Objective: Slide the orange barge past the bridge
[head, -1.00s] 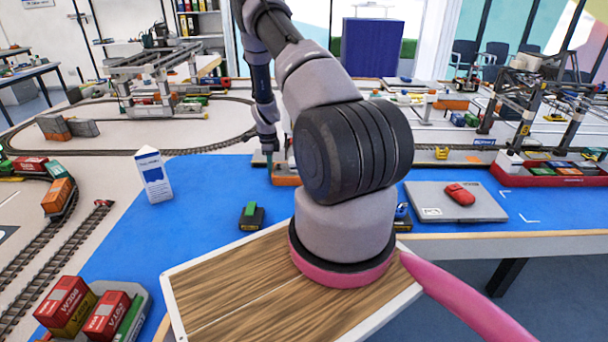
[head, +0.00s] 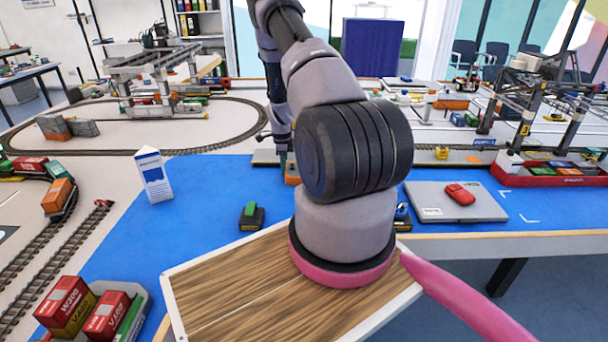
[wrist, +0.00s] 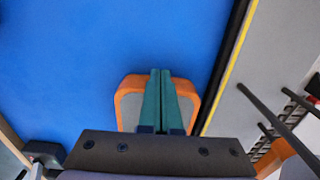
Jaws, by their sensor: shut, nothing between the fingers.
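The orange barge (wrist: 128,92) is under my gripper in the wrist view, on the blue water surface. Its rounded orange rim and grey inside show on both sides of the fingers. In the head view only a small orange part of the barge (head: 291,172) shows left of my arm; the rest is hidden. My gripper (wrist: 160,72) has its two teal fingers together, empty, over or inside the barge's rim; I cannot tell how deep. It also shows in the head view (head: 283,160). I cannot pick out the bridge; my arm covers the middle.
A grey quay (wrist: 236,75) with a yellow line and black edge runs close beside the barge. A small black and green boat (head: 251,215), a white-blue carton (head: 154,175) and a grey slab (head: 480,205) with a red item stand around.

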